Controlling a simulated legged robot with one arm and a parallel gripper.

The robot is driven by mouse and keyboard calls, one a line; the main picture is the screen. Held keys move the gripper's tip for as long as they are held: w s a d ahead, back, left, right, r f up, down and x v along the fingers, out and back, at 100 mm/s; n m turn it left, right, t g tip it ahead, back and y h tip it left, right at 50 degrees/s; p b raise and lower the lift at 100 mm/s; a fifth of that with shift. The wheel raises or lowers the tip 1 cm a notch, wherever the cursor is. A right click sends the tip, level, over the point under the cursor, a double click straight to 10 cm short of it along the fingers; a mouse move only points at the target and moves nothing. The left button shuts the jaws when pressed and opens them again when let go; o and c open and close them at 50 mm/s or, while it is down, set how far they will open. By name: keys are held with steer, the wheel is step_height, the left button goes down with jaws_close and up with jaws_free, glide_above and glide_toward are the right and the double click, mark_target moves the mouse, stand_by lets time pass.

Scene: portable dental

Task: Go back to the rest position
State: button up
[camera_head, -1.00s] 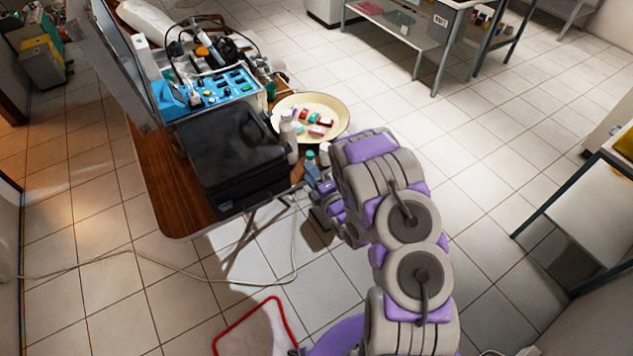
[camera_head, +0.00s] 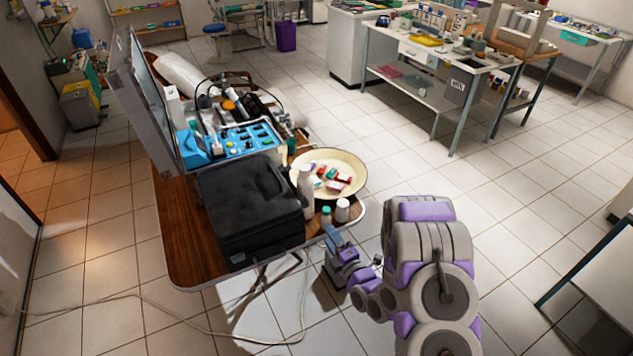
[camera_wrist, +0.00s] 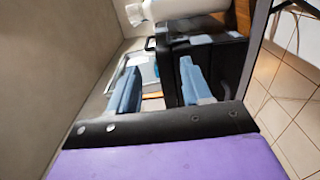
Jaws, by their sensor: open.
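My arm, grey with purple parts, rises from the bottom right of the head view. My gripper (camera_head: 343,246), with pale blue fingers, is beside the near right edge of the wooden table (camera_head: 180,245). In the wrist view its two blue fingers (camera_wrist: 158,88) stand apart with nothing between them. Beyond the fingers, the wrist view shows a black case (camera_wrist: 215,62) and a white bottle (camera_wrist: 180,10) at the top.
The table holds the black case (camera_head: 245,215), a blue instrument panel (camera_head: 240,140), a cream bowl (camera_head: 345,165) of small boxes and several bottles near its right edge. A cable (camera_head: 130,300) lies on the floor. Tiled floor right of the table is clear.

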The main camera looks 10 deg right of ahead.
steer(key=shift+w, duration=0.1)
steer(key=s+d+r+m+g+h, duration=0.7)
steer(key=s+r+m+g, duration=0.1)
steer(key=r+m+g, duration=0.2)
steer(key=s+a+r+m+g, duration=0.2)
steer(key=s+r+m+g, duration=0.1)
steer(key=s, duration=0.8)
steer(key=s+a+r+m+g+y, duration=0.1)
steer(key=s+a+r+m+g, duration=0.2)
steer(key=s, duration=0.7)
steer(key=s+a+r+m+g, duration=0.2)
steer(key=s+r+m, duration=0.3)
steer(key=s, duration=0.6)
step_height(320, 180, up, 2)
steer(key=shift+s+a+r+m+g, duration=0.1)
steer(key=shift+s+a+m+g, duration=0.3)
steer(key=shift+g, duration=0.1)
steer(key=shift+o, duration=0.4)
steer(key=shift+w, duration=0.1)
